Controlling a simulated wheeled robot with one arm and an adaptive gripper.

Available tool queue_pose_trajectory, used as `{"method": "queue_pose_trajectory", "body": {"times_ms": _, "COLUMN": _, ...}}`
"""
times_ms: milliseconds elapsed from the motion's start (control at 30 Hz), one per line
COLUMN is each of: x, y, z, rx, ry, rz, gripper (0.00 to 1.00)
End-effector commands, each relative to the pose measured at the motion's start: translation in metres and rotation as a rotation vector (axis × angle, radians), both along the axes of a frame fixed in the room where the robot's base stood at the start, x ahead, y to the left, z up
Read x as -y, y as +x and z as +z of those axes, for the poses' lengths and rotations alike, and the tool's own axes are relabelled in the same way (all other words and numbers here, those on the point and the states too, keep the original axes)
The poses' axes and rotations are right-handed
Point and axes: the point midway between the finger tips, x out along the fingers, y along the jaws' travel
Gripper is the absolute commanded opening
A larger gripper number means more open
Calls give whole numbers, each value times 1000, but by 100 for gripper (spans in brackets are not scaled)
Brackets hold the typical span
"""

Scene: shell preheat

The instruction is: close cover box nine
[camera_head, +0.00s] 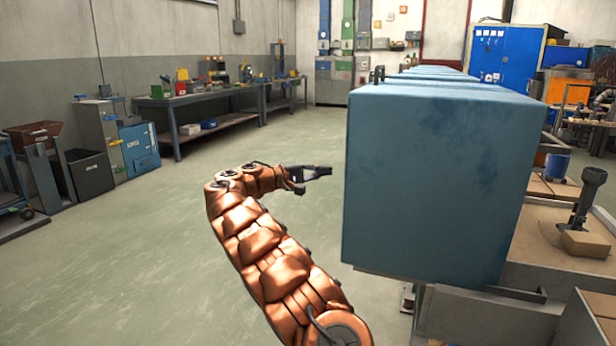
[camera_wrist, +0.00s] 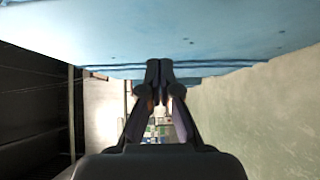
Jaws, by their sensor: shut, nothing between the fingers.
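A row of blue cover boxes runs away from me on the right in the head view. The nearest blue box (camera_head: 437,185) is large and hides most of the others (camera_head: 430,75) behind it. I cannot tell which one is box nine. My gripper (camera_head: 325,171) is at the left of the nearest box, apart from it in the picture. In the wrist view my gripper (camera_wrist: 159,66) has its fingertips together, with nothing held. A pale blue surface (camera_wrist: 150,30) fills the top of that view, close to the fingertips; I cannot tell whether they touch.
A wooden bench top (camera_head: 560,255) with a dark upright tool on a block (camera_head: 585,240) lies to the right. A workbench (camera_head: 205,100) and cabinets line the left wall. The green floor (camera_head: 150,240) left of my arm is clear.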

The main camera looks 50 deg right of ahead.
Motion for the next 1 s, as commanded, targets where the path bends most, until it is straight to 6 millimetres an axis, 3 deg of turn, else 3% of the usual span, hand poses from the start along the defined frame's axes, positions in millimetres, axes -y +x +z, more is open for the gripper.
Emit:
{"method": "queue_pose_trajectory", "body": {"times_ms": 33, "x": 9, "y": -5, "z": -1, "rx": 0, "ry": 0, "rz": -2, "gripper": 0}}
{"method": "queue_pose_trajectory", "body": {"times_ms": 500, "x": 18, "y": -36, "z": -1, "rx": -2, "ry": 0, "rz": 0, "gripper": 0}}
{"method": "queue_pose_trajectory", "body": {"times_ms": 1000, "x": 20, "y": -41, "z": 0, "rx": -1, "ry": 0, "rz": -1, "gripper": 0}}
